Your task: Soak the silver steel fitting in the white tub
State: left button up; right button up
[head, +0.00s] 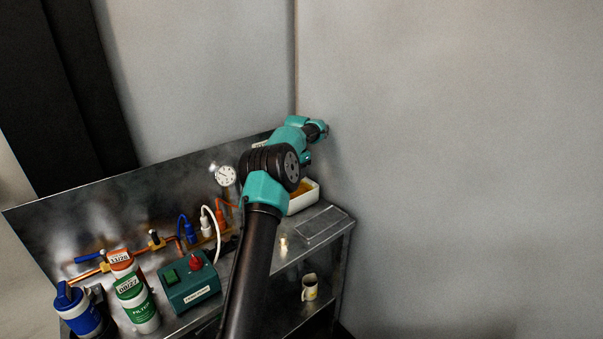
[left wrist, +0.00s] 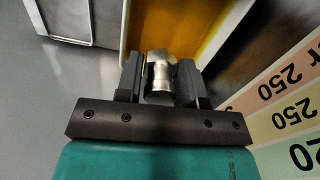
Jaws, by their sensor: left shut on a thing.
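The white tub (head: 304,203) stands at the right end of the steel bench, with amber liquid in it. In the left wrist view, the tub's white wall (left wrist: 126,30) and the amber liquid lie just beyond my fingers. My left gripper (left wrist: 159,82) is shut on the silver steel fitting (left wrist: 159,70), a short shiny cylinder between its two dark fingers. The fitting appears over the tub's near part; whether it touches the liquid I cannot tell. In the head view my arm hides part of the tub, and the fitting cannot be made out. My right gripper is not in view.
A small pale fitting (head: 283,243) stands near the bench's front edge, and a jug (head: 310,287) on the lower shelf. A green control box (head: 188,287), bottles and pipes fill the left. A wall rises close behind the tub.

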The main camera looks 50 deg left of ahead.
pick_arm(q)
jog(key=shift+f, duration=0.1)
jog(key=shift+f, duration=5.3)
jog(key=shift+r, duration=0.15)
jog(key=shift+r, duration=4.8)
